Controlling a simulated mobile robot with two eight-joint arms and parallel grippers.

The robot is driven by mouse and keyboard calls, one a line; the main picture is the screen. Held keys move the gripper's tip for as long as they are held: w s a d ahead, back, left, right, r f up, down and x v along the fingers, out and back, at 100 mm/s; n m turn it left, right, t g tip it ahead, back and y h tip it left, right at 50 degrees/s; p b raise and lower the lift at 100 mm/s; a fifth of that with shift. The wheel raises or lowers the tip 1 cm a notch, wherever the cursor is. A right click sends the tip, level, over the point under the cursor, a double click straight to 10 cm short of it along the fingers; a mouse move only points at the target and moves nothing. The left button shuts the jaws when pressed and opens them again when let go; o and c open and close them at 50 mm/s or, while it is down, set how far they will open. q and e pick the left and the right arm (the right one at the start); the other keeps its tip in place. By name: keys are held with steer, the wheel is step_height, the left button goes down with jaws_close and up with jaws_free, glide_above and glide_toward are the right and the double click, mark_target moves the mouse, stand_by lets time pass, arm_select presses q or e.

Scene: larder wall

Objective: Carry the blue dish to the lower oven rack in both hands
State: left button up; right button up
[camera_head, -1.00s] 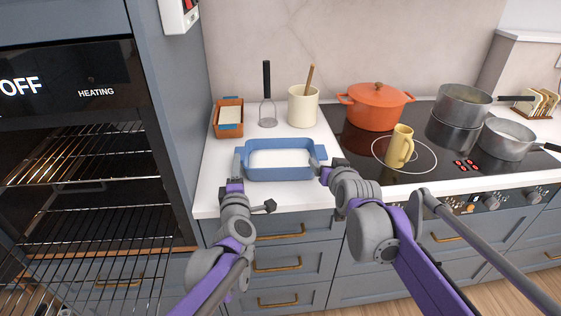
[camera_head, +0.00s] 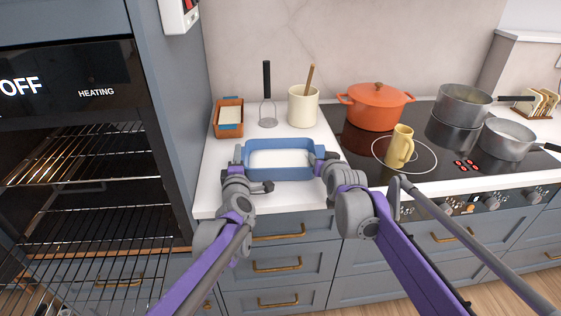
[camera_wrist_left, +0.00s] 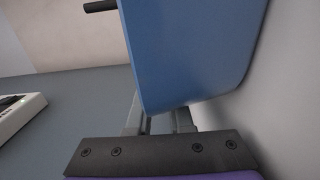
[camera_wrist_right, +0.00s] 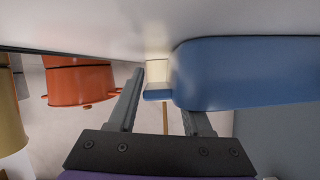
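The blue dish (camera_head: 281,174), with a pale filling, sits on the white counter; its wall also fills much of the left wrist view (camera_wrist_left: 190,50) and right wrist view (camera_wrist_right: 240,75). My left gripper (camera_head: 239,155) is at the dish's left end; its fingertips are hidden behind the dish, so I cannot tell whether it grips. My right gripper (camera_head: 323,158) is at the right end; in the right wrist view its fingers stand apart with the dish's blue handle (camera_wrist_right: 157,95) showing between them. The lower oven rack (camera_head: 100,222) is at the left, in the open oven.
An upper rack (camera_head: 80,150) is above the lower one. A small brown dish (camera_head: 229,118), a masher (camera_head: 267,95) and a cream crock (camera_head: 303,106) stand behind the blue dish. A yellow mug (camera_head: 399,147) and orange pot (camera_head: 376,107) are on the hob to the right.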

jaws_close()
stand_by(1.2)
